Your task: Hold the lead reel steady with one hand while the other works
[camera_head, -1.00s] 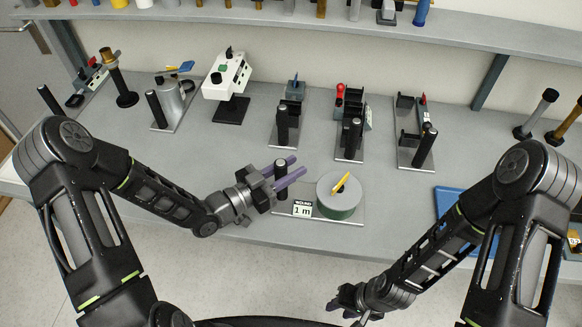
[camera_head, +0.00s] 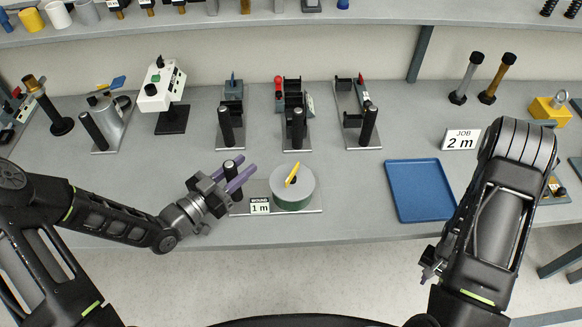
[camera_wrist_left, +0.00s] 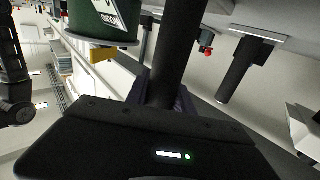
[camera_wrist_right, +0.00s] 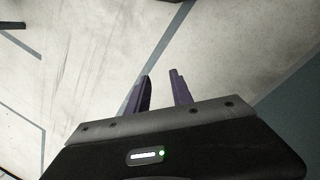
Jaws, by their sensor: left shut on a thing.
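The lead reel (camera_head: 294,190), a grey-topped green drum with a yellow crank handle (camera_head: 292,175), stands on a flat metal base (camera_head: 313,206). A label reading "WOUND 1 m" (camera_head: 260,206) is at the front of the base. A black post (camera_head: 230,166) rises from the base's left end. My left gripper (camera_head: 238,176) is shut on this post, its purple fingers on either side. The left wrist view shows the post (camera_wrist_left: 176,50) between the fingers and the green drum (camera_wrist_left: 100,22) beside it. My right gripper (camera_head: 430,262) is open and empty off the bench's front edge; the right wrist view (camera_wrist_right: 162,92) shows only floor beyond it.
A blue tray (camera_head: 419,190) lies right of the reel, with a "JOB 2 m" sign (camera_head: 461,140) behind it. Several fixtures with black posts, one being (camera_head: 298,128), stand along the back. The bench between reel and tray is clear.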

